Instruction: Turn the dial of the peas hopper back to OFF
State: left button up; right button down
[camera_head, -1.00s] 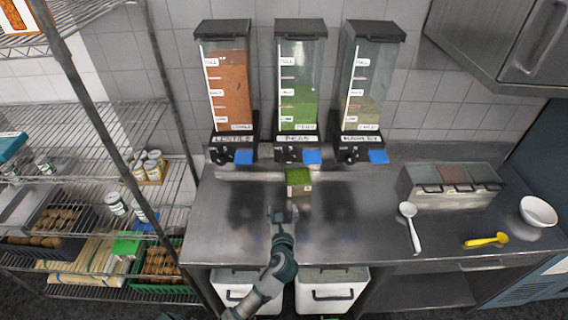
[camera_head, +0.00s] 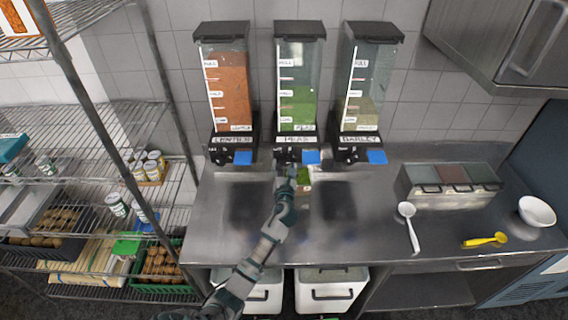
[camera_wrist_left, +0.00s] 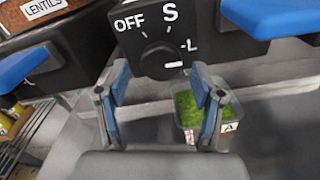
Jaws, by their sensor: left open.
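The peas hopper (camera_head: 298,100) is the middle of three on the back wall, with green contents. Its black dial (camera_wrist_left: 158,60) is in the left wrist view, with OFF at upper left, S above and L at right. My left gripper (camera_head: 291,172) is just in front of the hopper's base. In the left wrist view its blue fingers (camera_wrist_left: 160,82) are open, one on each side below the dial, not closed on it. My right gripper is not in view.
A small container of green peas marked A (camera_wrist_left: 228,128) stands under the hopper, beside my right-hand finger. The lentils hopper (camera_head: 228,95) and barley hopper (camera_head: 362,100) flank it. Blue levers (camera_head: 311,157) stick out beside the dials. A white spoon (camera_head: 410,228) lies on the counter.

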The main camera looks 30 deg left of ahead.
pick_arm(q)
jog(key=shift+w+a, duration=0.25)
jog(key=shift+w, duration=0.55)
jog(key=shift+w+a, duration=0.1)
jog(key=shift+w, duration=0.05)
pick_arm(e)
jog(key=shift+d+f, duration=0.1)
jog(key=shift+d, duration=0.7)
pick_arm(q)
jog(key=shift+a, duration=0.15)
jog(key=c, duration=1.1)
jog(key=shift+c, duration=0.2)
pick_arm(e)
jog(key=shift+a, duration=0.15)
